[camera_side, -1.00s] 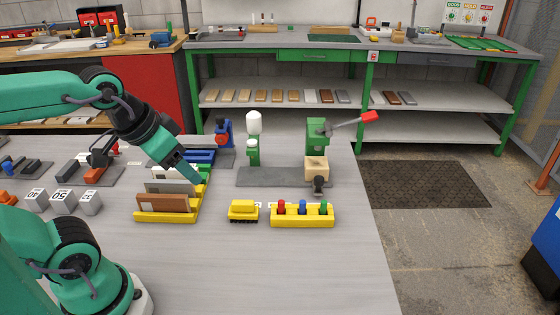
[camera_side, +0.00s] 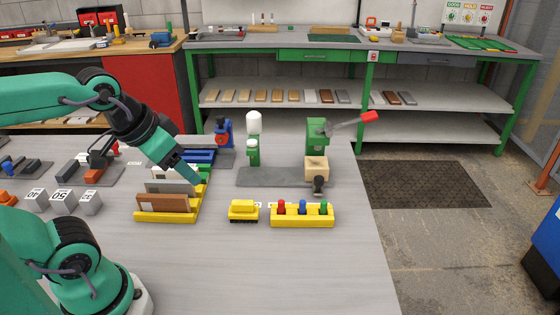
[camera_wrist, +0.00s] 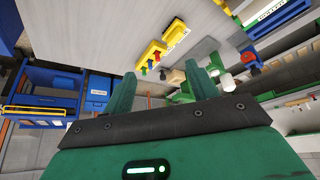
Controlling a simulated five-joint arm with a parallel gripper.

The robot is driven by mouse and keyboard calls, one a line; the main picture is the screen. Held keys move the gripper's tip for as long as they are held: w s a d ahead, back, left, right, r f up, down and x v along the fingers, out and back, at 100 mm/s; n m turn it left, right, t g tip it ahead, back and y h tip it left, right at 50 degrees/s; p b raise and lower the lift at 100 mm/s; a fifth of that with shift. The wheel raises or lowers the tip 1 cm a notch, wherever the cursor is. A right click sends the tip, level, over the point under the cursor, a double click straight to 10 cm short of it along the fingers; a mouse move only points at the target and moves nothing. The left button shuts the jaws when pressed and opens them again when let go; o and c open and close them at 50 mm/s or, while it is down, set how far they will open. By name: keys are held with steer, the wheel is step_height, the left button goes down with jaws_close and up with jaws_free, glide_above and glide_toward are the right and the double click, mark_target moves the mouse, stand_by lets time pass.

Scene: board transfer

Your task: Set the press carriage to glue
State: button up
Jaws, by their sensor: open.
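The press carriage, a tan block (camera_side: 316,168) with a black knob (camera_side: 319,184) on its front, sits at the right end of the dark grey base plate (camera_side: 277,177), below the green press (camera_side: 318,137) with its red-tipped lever (camera_side: 368,117). The glue station, a white bottle (camera_side: 254,122) over a green stand (camera_side: 253,155), is at the plate's left part. My gripper (camera_side: 199,181) is well left of the carriage, over the yellow rack (camera_side: 166,217). In the wrist view my gripper (camera_wrist: 163,87) is open, with nothing between its fingers.
The rack holds brown and grey boards. A yellow brush-like block (camera_side: 243,210) and a yellow holder (camera_side: 301,221) with red, blue and green pegs stand in front of the plate. A blue device (camera_side: 222,133) is behind-left. The bench front is clear.

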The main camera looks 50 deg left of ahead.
stand_by(0.3)
steer(key=shift+c, duration=1.1)
steer(key=g, duration=0.1)
glide_above(319, 178)
steer(key=s, duration=0.3)
step_height(319, 178, down, 12)
steer(key=shift+s+f, duration=0.2)
steer(key=shift+f, duration=0.1)
steer(key=shift+x, duration=3.8)
steer(key=shift+c, duration=0.5)
